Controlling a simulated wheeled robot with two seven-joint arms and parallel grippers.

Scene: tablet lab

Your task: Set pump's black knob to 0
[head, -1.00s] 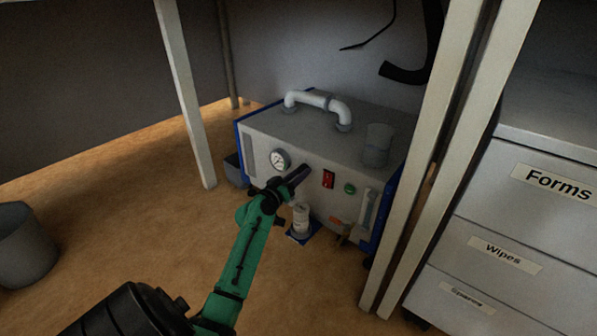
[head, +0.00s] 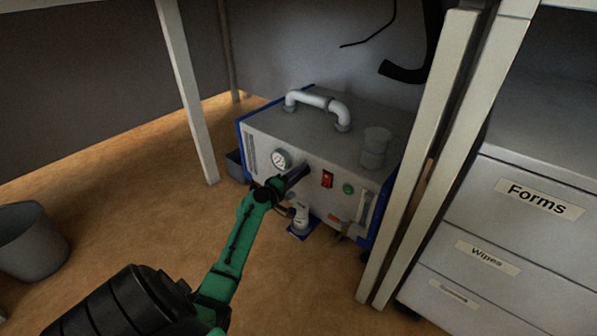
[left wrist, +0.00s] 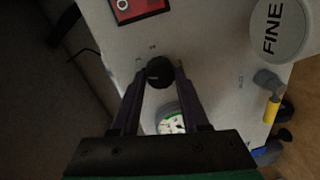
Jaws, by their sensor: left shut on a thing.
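The pump (head: 325,145) is a grey box with blue edges standing on the floor under the bench. Its black knob (left wrist: 159,71) shows in the left wrist view, between the fingertips of my left gripper (left wrist: 160,76). The gripper is shut on the knob. In the head view my left gripper (head: 292,178) reaches the pump's front panel and hides the knob. Small marks are printed around the knob, too blurred to read. My right gripper is not in view.
A round gauge (head: 280,159), a red switch (head: 327,179) and a green button (head: 348,188) are on the panel. Bench legs (head: 187,95) stand left and right of the pump. A labelled drawer unit (head: 500,230) is at right, a grey bin (head: 30,240) at left.

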